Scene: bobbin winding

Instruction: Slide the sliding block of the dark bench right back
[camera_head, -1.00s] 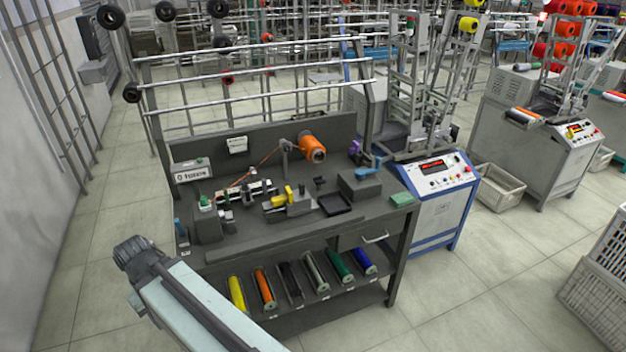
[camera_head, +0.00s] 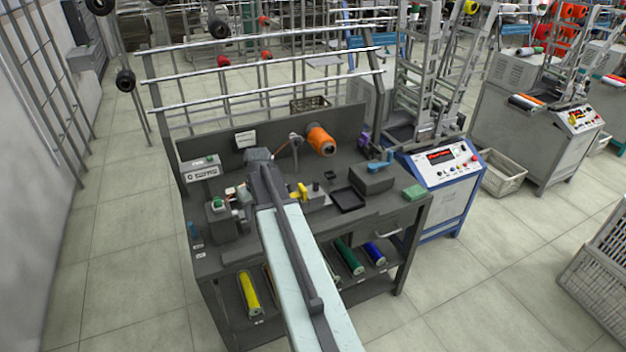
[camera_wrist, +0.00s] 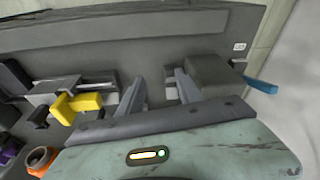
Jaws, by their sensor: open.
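The dark bench (camera_head: 240,245) stands ahead, and its top also shows in the wrist view (camera_wrist: 140,50). A grey block with a yellow handle (camera_wrist: 80,103) sits beside a short pale rail (camera_wrist: 100,78), left of my gripper in the wrist view. It looks like the sliding block, but I cannot tell surely. The yellow handle (camera_head: 302,191) shows just right of my arm in the head view. My gripper (camera_wrist: 160,82) is open over the bench top, its two fingers apart with nothing gripped. In the head view my arm hides the fingers and the bench middle.
A grey box (camera_wrist: 212,75) with a blue lever (camera_wrist: 262,86) is close right of my fingers in the wrist view. A black tray (camera_head: 347,199) and a grey box (camera_head: 371,178) lie right. Coloured rolls fill the shelf below.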

